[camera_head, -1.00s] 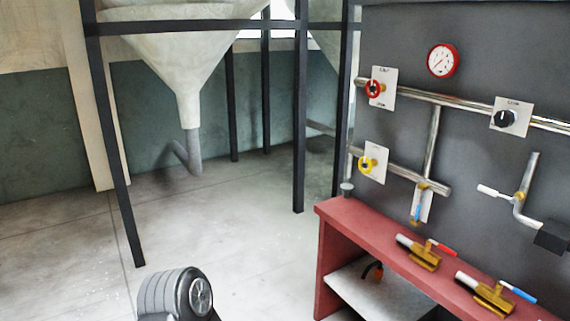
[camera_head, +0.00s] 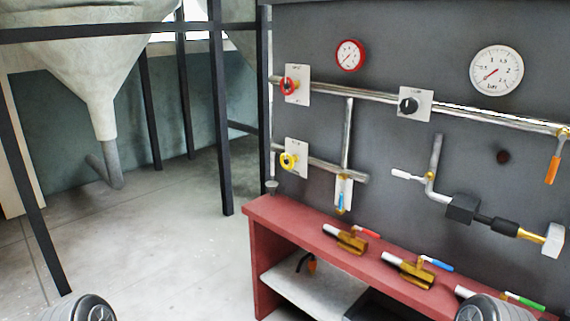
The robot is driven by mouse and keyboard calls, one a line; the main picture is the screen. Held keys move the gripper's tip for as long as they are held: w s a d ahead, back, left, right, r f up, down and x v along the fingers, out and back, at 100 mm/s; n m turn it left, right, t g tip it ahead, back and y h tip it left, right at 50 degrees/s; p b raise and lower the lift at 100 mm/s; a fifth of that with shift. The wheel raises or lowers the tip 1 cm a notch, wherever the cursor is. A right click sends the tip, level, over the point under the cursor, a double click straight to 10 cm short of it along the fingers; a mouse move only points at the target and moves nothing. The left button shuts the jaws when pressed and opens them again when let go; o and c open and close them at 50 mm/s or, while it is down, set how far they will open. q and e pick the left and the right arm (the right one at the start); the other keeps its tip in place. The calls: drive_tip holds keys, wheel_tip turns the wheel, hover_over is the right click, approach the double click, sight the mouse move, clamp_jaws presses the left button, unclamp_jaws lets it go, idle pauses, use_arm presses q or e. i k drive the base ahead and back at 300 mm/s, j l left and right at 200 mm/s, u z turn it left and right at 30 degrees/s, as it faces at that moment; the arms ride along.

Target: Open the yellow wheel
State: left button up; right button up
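The yellow wheel (camera_head: 288,161) is a small round handwheel on a white plate (camera_head: 297,158) in the head view, left of centre. It sits on the lower metal pipe (camera_head: 340,174) at the left end of the grey panel. Nothing touches it, and how far it is turned cannot be told. Neither of my grippers is in view. Only rounded grey parts of my arms show at the bottom left and bottom right edges.
A red wheel (camera_head: 288,86) sits above the yellow one. A black knob (camera_head: 408,105) and two gauges are to the right. A red bench (camera_head: 262,213) with several brass valves juts out below the panel. A dark frame post (camera_head: 222,130) stands left; floor (camera_head: 170,250) is clear.

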sight(287, 162)
drive_tip(key=i+j, duration=0.7)
drive_tip(key=j, duration=0.2)
drive_tip(key=i+j+z, duration=0.1)
drive_tip(key=i+j, duration=0.25)
drive_tip(key=j, duration=0.15)
drive_tip(key=i+j, duration=0.7)
drive_tip(key=j, duration=0.25)
drive_tip(key=i+j+z, duration=0.1)
drive_tip(key=i+j, duration=0.25)
drive_tip(key=j, duration=0.15)
